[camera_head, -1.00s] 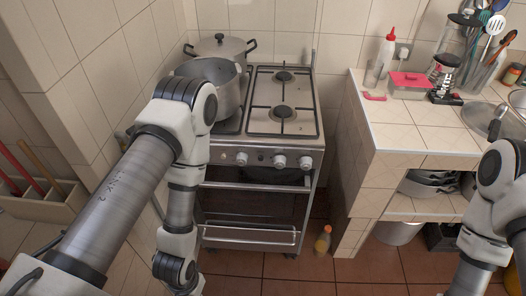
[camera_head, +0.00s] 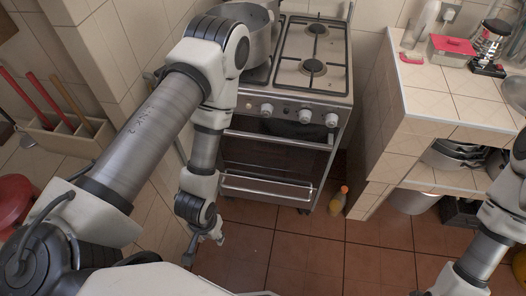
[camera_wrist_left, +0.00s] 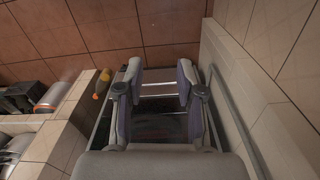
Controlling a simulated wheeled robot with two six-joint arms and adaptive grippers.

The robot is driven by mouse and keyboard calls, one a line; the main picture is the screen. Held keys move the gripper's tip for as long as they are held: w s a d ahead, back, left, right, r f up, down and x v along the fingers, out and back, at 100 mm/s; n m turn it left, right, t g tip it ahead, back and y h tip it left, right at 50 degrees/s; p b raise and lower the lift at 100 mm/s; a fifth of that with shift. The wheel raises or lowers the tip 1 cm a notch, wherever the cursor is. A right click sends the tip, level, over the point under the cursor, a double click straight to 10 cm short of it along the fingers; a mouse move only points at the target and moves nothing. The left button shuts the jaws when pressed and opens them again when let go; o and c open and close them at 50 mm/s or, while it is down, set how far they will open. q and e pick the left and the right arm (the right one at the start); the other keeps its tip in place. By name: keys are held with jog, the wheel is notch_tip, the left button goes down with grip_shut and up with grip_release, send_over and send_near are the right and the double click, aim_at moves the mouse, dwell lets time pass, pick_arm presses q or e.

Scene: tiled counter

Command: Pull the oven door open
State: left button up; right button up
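The oven stands under the gas stove (camera_head: 312,62), its dark-glass front door (camera_head: 270,158) below the row of knobs. A light bar handle (camera_head: 275,136) runs across the door's top, and another pale bar (camera_head: 268,188) crosses lower down. The door looks closed or nearly so; I cannot tell exactly. My left gripper (camera_head: 212,236) hangs low in front of the oven's left side, partly hidden by its wrist. In the left wrist view, its two fingers (camera_wrist_left: 159,78) are apart with nothing between them, and the oven front (camera_wrist_left: 158,125) shows behind. My right gripper is out of view.
A tiled counter (camera_head: 450,108) stands right of the stove, with pans on its shelf. A yellow-orange bottle (camera_head: 339,200) stands on the floor beside the oven. A large pot (camera_head: 258,38) is on the stove. A tiled wall is close at left. The floor before the oven is clear.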

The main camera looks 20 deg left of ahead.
pick_arm(q)
jog(key=w+d+n+t, duration=0.1)
jog(key=w+n+t, duration=0.2)
jog(key=w+n, duration=0.25)
jog(key=n+t+h+b, duration=0.3)
jog(key=n+t+b, duration=0.95)
jog(key=b, duration=2.25)
send_near(263, 140)
jog(key=w+f+m+t, duration=0.2)
jog(key=w+m, duration=0.1)
jog(key=w, duration=0.2)
jog(key=w+d, duration=0.1)
jog(key=w, duration=0.2)
jog(key=w+d, duration=0.1)
jog(key=w, duration=0.1)
jog(key=shift+w+r, duration=0.2)
jog(key=shift+w, duration=0.15)
grip_shut()
